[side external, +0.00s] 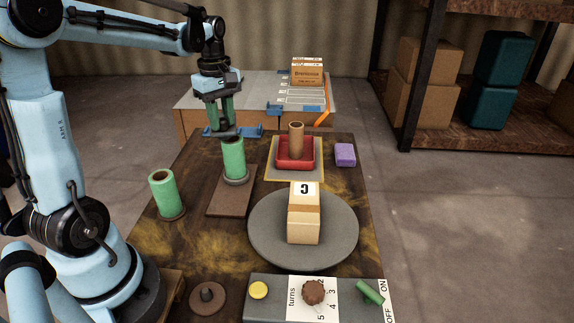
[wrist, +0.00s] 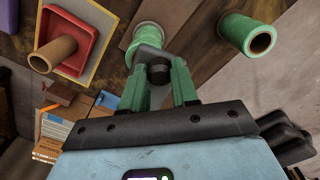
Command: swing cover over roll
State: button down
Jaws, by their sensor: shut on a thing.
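A green roll (side external: 233,157) stands upright on a grey collar at the far end of a brown board (side external: 230,200); part of it shows in the wrist view (wrist: 148,33). A small grey cover (side external: 222,133) is at the roll's top; whether it touches the roll I cannot tell. In the wrist view the cover (wrist: 148,54) overlaps the roll's end and carries a dark knob (wrist: 158,74). My gripper (side external: 227,120) is above the roll, its green fingers shut on the knob. The fingertips also show in the wrist view (wrist: 160,72).
A second green roll (side external: 163,192) stands at left. A brown tube (side external: 296,138) stands in a red tray (side external: 279,164), beside a purple block (side external: 345,155). A carton (side external: 304,222) sits on a grey turntable (side external: 264,243). A control panel (side external: 270,312) is in front.

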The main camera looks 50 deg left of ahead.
jog(key=shift+w+d+n, duration=0.25)
jog(key=shift+w+n, duration=0.3)
jog(key=shift+n, duration=0.35)
jog(key=shift+w+d+n, duration=0.2)
jog(key=shift+w+n, duration=0.35)
jog(key=shift+n, duration=0.35)
jog(key=c, duration=0.8)
grip_release()
jog(key=shift+c, duration=0.2)
jog(key=shift+r, duration=0.1)
notch_tip(320, 180, up, 12)
